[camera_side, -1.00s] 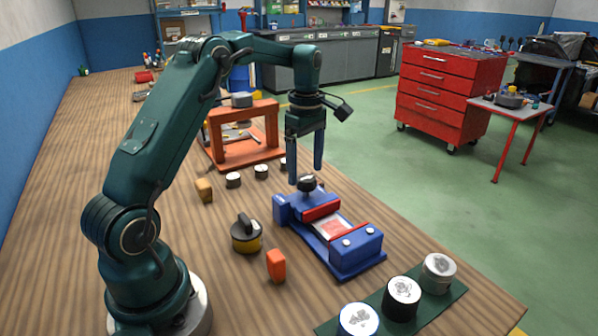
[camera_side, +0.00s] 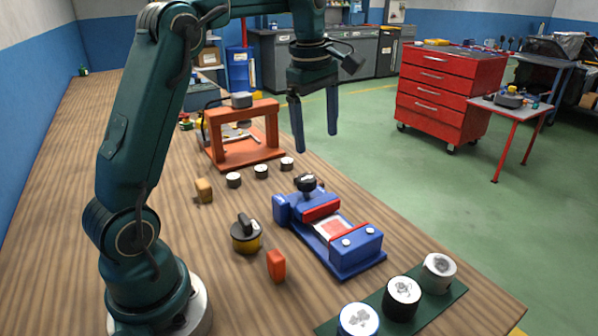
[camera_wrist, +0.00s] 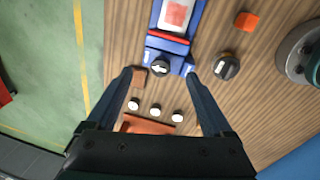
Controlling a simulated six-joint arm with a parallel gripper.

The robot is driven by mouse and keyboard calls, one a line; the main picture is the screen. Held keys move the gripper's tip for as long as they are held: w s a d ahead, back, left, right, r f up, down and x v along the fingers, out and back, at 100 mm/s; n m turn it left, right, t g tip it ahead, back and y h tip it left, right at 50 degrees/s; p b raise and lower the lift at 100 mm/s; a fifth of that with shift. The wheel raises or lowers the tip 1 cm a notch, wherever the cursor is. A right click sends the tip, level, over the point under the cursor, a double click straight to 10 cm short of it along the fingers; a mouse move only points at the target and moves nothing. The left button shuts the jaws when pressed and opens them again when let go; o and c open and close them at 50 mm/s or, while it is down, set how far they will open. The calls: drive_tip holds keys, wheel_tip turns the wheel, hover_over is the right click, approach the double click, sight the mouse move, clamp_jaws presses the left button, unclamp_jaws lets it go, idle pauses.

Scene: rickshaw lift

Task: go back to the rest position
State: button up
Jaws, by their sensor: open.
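My gripper (camera_side: 314,122) hangs above the table in the side view, fingers pointing down, spread apart and empty. It is above and behind the blue vise (camera_side: 355,250), well clear of it. The vise has red jaws around a flat pale piece with a red patch, and a black knob on its far end. In the wrist view my two open fingers (camera_wrist: 163,72) frame the black knob of the vise (camera_wrist: 172,30), with only air between them.
An orange press-like frame (camera_side: 247,162) stands behind the vise, with several small white-topped cylinders before it. A yellow-black round object (camera_side: 245,238), an orange block (camera_side: 276,266) and a tan block (camera_side: 204,190) lie left. Several larger cylinders stand on a green mat (camera_side: 378,305) in front.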

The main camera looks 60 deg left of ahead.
drive_tip(key=s+d+r+m+t, duration=0.3)
drive_tip(key=s+d+r+m, duration=0.1)
drive_tip(key=s+d+m, duration=0.4)
drive_tip(key=s+d+f+m+t, duration=0.1)
drive_tip(key=s+d+f+m, duration=0.3)
drive_tip(key=s+f+m, duration=0.3)
drive_tip(key=shift+s+f+m+h, duration=0.3)
drive_tip(key=shift+s+m, duration=0.75)
drive_tip(key=shift+m, duration=1.25)
